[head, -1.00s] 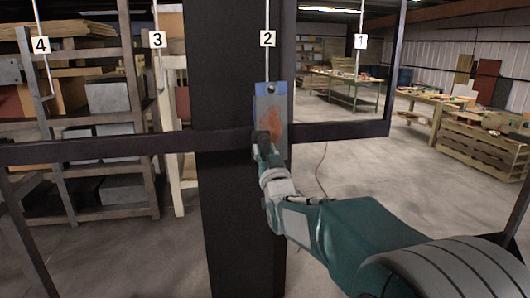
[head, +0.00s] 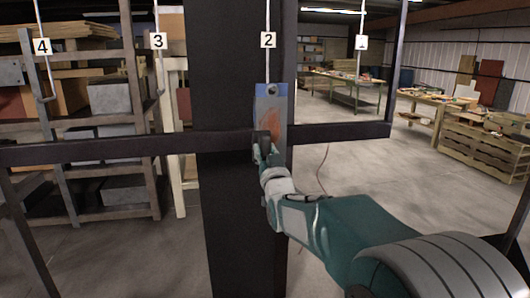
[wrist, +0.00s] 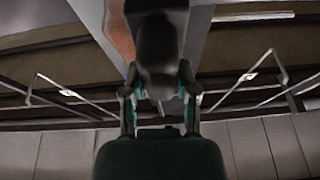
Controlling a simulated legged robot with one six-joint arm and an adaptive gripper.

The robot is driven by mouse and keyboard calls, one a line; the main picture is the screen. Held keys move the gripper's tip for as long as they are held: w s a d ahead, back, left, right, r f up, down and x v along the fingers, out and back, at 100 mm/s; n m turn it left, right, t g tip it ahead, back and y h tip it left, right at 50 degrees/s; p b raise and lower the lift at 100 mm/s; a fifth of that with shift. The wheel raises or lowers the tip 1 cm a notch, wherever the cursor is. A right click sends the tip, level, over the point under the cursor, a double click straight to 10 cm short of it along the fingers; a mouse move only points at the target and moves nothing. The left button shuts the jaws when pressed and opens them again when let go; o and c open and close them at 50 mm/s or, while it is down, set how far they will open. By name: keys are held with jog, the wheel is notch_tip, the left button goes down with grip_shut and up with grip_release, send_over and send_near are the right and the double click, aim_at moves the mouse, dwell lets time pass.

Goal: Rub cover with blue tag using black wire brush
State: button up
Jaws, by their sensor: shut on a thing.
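The cover is a tall narrow grey plate (head: 281,105) hanging under number label 2. It has a blue tag (head: 259,89) at its top and a rust-orange patch (head: 272,122) on its face. My gripper (head: 264,153) is at the lower part of the plate, shut on the dark brush (head: 264,138). In the wrist view my gripper (wrist: 158,88) holds the black brush (wrist: 157,45) between its fingers. The brush lies over the grey plate (wrist: 196,30), with the orange patch (wrist: 119,32) to its left. Whether the bristles touch the plate is hidden.
A dark horizontal rail (head: 120,148) and a wide black post (head: 232,220) stand close behind the plate. Hooks with labels 4 (head: 42,46), 3 (head: 158,41) and 1 (head: 361,42) hang alongside. Shelves (head: 140,120) are at left; worktables (head: 350,86) are at the back right.

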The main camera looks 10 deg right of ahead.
jog(key=shift+w, duration=0.75)
